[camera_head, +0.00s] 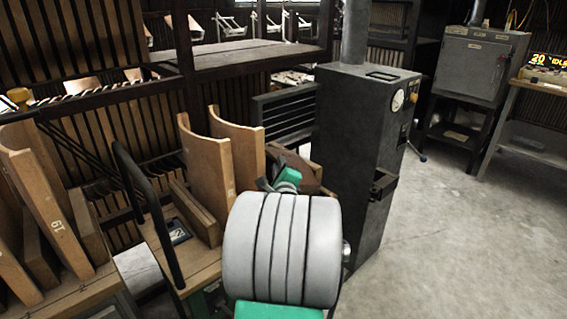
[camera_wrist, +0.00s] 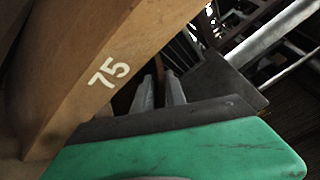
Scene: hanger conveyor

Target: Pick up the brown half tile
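A brown piece (camera_head: 302,170) shows behind my wrist in the head view, beside the tall curved wooden boards. It may be the half tile; its shape is mostly hidden by my arm. My gripper (camera_wrist: 161,92) shows in the wrist view as two grey fingers with a narrow gap between them. A dark brown surface lies beyond the gap, and I cannot tell if the fingers touch it. In the head view the fingers are hidden behind my grey and green wrist.
A wooden board marked 75 (camera_wrist: 110,72) is close on the left of the fingers. Curved boards (camera_head: 207,165) stand on a cart with a black handle (camera_head: 150,205). A tall grey cabinet (camera_head: 350,150) stands at the right. The floor (camera_head: 460,230) right of it is clear.

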